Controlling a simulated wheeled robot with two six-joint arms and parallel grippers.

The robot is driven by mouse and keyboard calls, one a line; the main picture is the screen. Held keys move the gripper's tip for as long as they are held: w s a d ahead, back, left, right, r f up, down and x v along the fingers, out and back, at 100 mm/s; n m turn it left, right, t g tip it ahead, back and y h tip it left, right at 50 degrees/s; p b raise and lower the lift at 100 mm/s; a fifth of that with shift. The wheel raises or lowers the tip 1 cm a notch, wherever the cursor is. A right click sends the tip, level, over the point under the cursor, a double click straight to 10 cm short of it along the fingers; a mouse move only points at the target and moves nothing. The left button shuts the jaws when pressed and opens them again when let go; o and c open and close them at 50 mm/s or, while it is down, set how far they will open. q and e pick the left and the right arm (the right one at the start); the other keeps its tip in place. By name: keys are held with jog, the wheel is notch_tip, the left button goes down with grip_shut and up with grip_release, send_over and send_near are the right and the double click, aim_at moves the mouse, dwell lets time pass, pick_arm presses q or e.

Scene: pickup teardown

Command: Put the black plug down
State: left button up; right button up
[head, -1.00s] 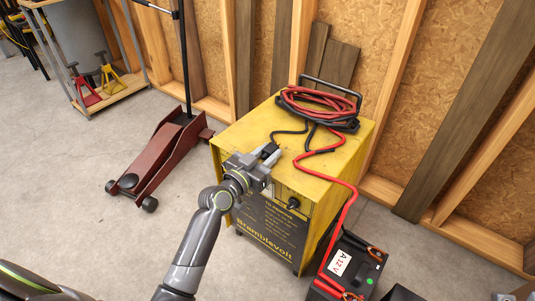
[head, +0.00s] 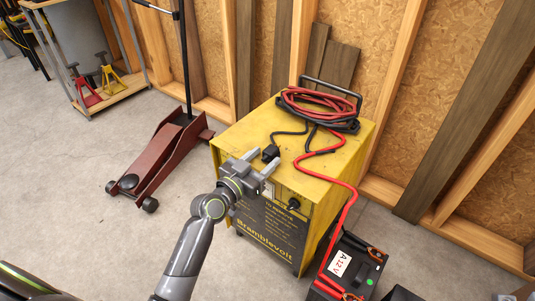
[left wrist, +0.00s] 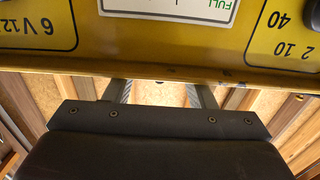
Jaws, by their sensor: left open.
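The black plug (head: 270,153) lies on the yellow top of the charger (head: 235,137), near its front edge, with its black cord running back toward the coiled cables. My left gripper (head: 261,160) is open at the front edge of the charger top, its two fingers apart on either side of the plug's near end, not touching it as far as I can see. In the left wrist view the charger's yellow front panel (left wrist: 150,50) fills the top, with the two fingers (left wrist: 160,92) spread below it. My right gripper is not in view.
Red and black cables (head: 318,106) lie coiled on the back of the charger by its handle. A red cable runs down to a black 12 V battery (head: 345,262) at the right. A red floor jack (head: 160,158) stands at the left. Floor between is clear.

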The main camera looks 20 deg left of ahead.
pick_arm(q)
jog(key=v, duration=0.9)
jog(key=shift+s, duration=0.3)
